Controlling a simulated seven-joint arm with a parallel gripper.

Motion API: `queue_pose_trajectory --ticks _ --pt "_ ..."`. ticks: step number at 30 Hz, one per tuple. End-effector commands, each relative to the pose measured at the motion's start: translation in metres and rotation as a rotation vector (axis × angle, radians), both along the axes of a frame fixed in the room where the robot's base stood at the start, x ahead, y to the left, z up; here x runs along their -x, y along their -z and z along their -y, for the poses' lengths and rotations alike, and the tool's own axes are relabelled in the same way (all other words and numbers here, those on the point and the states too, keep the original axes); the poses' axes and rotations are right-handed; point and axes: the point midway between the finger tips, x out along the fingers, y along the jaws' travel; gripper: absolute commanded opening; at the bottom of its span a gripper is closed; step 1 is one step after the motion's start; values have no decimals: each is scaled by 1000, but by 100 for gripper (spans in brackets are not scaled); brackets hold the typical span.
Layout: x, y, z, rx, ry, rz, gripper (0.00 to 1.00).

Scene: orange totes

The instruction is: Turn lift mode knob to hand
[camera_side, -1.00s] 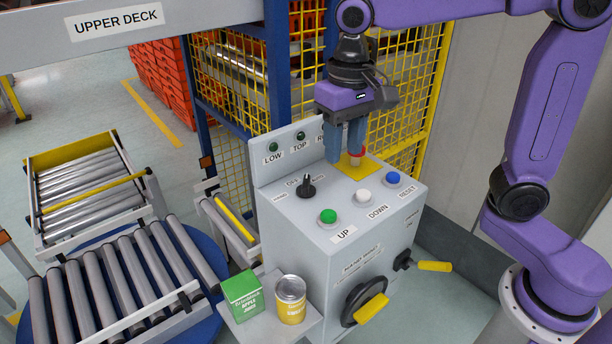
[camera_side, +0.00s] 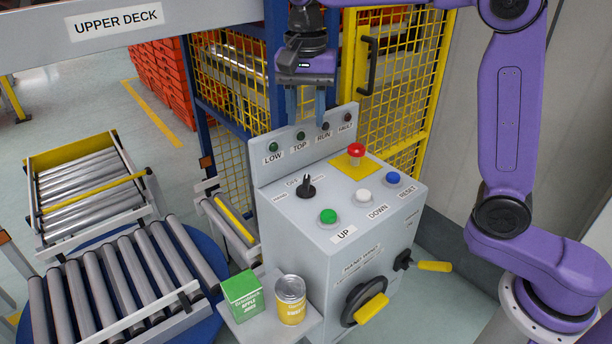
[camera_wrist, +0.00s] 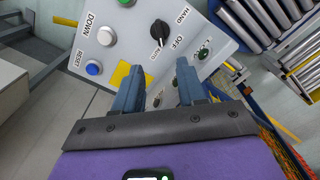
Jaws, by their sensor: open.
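The black lift mode knob (camera_side: 306,188) is on the sloped top of the grey control box (camera_side: 290,215), among the HAND, OFF and AUTO labels. It also shows in the wrist view (camera_wrist: 159,29), beyond my fingertips. HAND is at its left in the side view. I cannot tell its exact setting; it does not look turned to HAND. My gripper (camera_side: 306,112) is open and empty, raised over the box's lamp panel, above and apart from the knob. Its two blue fingers also show in the wrist view (camera_wrist: 158,72).
A red mushroom button (camera_side: 356,150) stands up on a yellow plate right of the knob. Green (camera_side: 328,216), white (camera_side: 363,195) and blue (camera_side: 393,178) buttons line the front. The upright lamp panel (camera_side: 300,148) rises behind. A green carton (camera_side: 242,296) and yellow can (camera_side: 291,300) sit on a low shelf.

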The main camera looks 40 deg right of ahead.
Motion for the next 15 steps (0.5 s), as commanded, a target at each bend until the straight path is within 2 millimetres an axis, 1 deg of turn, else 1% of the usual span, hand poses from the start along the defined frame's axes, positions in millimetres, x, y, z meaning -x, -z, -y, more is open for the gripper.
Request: queue_pose_trajectory --ticks 1,3,15 --pt "1 10 0 2 -1 -5 40" --pt "1 24 0 2 -1 -5 40" --pt "1 99 0 1 -2 -4 40"
